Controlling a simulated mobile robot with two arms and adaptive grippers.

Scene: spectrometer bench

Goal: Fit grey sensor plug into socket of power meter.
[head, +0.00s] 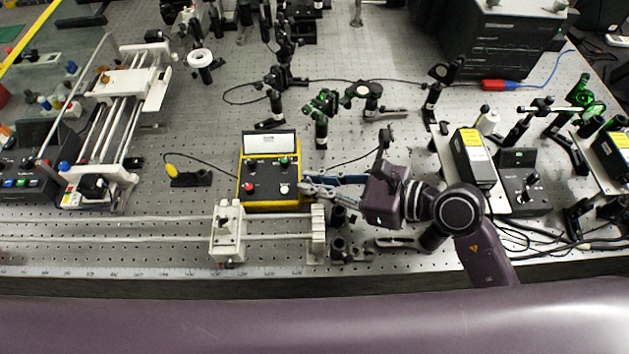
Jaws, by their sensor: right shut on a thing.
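The power meter (270,172) is a yellow-edged box with a black face, a pale display at its far end and red, green and white knobs or sockets. It stands on the perforated bench, left of centre. My right gripper (308,187) reaches in from the right, its fingertips at the meter's near right edge. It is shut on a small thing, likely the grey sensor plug. The plug is mostly hidden between the fingers and too small to make out clearly. I cannot tell whether it touches a socket. My left gripper is not in view.
A white rail stage (228,232) stands just in front of the meter. A yellow-tipped piece (172,170) with a black cable lies to its left. Posts with green optics (322,110) stand behind. Open bench lies behind and left of the meter.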

